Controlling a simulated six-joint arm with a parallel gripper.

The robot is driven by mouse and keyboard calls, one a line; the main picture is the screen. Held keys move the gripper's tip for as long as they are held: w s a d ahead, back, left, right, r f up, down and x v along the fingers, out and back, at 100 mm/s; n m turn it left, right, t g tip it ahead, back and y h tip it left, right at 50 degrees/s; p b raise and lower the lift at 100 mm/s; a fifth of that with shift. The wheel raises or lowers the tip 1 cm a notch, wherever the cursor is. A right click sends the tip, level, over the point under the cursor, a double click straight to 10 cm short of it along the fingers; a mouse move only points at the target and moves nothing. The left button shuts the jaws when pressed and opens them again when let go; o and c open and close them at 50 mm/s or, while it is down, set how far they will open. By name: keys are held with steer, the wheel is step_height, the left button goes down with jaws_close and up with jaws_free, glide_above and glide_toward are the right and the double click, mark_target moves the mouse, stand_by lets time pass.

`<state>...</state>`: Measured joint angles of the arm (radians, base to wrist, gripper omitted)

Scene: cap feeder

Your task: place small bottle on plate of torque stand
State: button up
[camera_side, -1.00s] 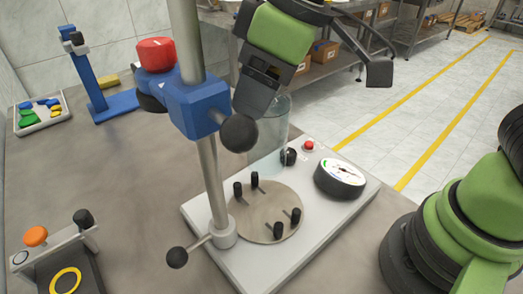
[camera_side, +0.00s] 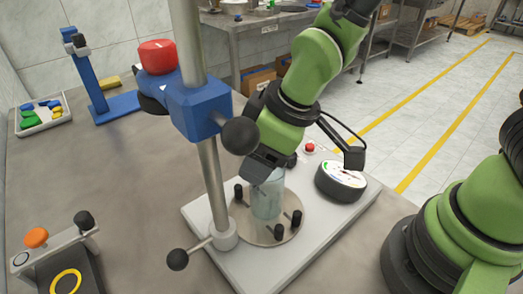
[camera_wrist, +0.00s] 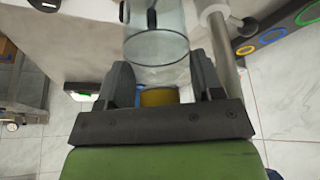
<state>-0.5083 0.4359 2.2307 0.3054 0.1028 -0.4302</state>
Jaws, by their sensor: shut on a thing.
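The small bottle (camera_side: 267,203) is clear, pale and upright in the side view, over the round plate (camera_side: 247,226) of the torque stand (camera_side: 325,222). Its lower end shows among the plate's black pegs; I cannot tell whether it touches the plate. My gripper (camera_side: 266,170) points down and is shut on the bottle's upper part. In the wrist view the bottle (camera_wrist: 156,48) lies between the fingers of my gripper (camera_wrist: 160,82). A peg is partly hidden behind the bottle.
The stand's post (camera_side: 212,175) with blue head (camera_side: 193,108) and black knob (camera_side: 240,135) rises close left of my gripper. A device with an orange button (camera_side: 36,237) sits at front left.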

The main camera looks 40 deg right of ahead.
steer(key=shift+f, duration=0.1)
steer(key=o, duration=1.4)
steer(key=v, duration=1.2)
steer(key=s+d+r+m+t, duration=0.1)
steer(key=s+d+m, duration=0.2)
steer(key=s+d+r+m+t, duration=0.1)
steer(key=s+d+r+m, duration=0.1)
steer(key=d+m, duration=0.1)
steer(key=s+d+r+m+t, duration=0.1)
steer(key=s+d+r+m, duration=0.1)
steer(key=s+d+m, duration=0.1)
steer(key=shift+s+d+m+t, duration=0.35)
steer(key=shift+d+m, duration=0.25)
steer(key=shift+m, duration=0.4)
